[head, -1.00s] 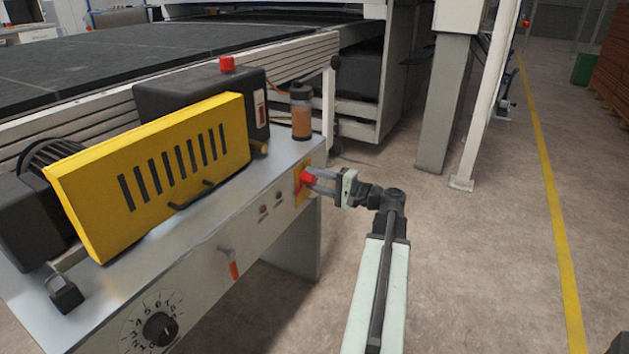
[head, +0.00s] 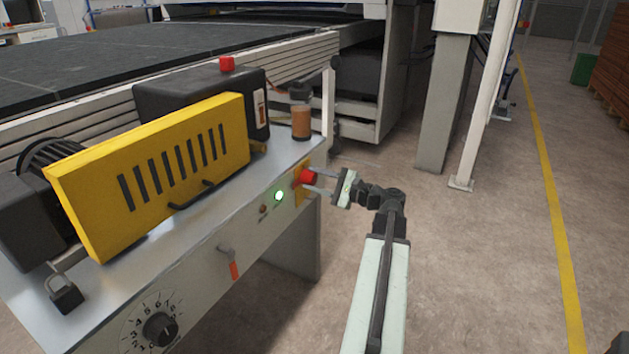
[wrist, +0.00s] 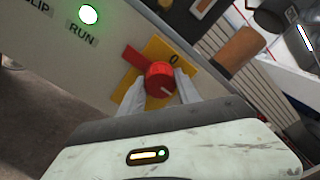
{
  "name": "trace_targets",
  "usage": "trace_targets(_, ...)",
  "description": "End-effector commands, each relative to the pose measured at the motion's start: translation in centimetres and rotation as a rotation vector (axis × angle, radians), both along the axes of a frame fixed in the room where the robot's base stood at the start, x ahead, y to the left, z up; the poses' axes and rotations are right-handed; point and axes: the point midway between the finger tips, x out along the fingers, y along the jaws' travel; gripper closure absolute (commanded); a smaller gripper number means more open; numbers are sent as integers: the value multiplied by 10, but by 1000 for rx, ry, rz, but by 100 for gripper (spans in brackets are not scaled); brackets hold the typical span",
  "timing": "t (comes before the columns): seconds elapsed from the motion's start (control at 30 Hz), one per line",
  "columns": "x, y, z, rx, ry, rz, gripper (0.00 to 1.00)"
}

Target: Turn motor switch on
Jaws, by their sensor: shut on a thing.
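The red rotary motor switch (head: 306,177) sits on a yellow plate on the front panel of the machine, at its right end. In the wrist view the red knob (wrist: 160,80) lies between the fingers of my gripper (wrist: 157,92), with a yellow plate (wrist: 160,52) marked "0" behind it. My gripper (head: 318,183) is shut on the knob. The green RUN lamp (head: 278,196) is lit; it also glows in the wrist view (wrist: 88,14), above the word RUN. A darker lamp (head: 263,209) beside it is unlit.
A lever with a red grip (head: 232,263) and a numbered dial (head: 159,329) are further left on the panel. A yellow slotted guard (head: 155,175) stands on top. An orange-brown container (head: 301,118) stands behind the switch. Open floor (head: 480,270) lies to the right.

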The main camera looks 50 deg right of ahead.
Motion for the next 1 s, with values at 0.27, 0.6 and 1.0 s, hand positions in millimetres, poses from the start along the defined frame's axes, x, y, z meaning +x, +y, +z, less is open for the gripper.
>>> trace_targets(0.27,-1,0,-2,13,7,0,100)
trace_targets(0.6,-1,0,-1,12,7,0,39)
trace_targets(1.0,-16,-4,-1,12,5,-2,39)
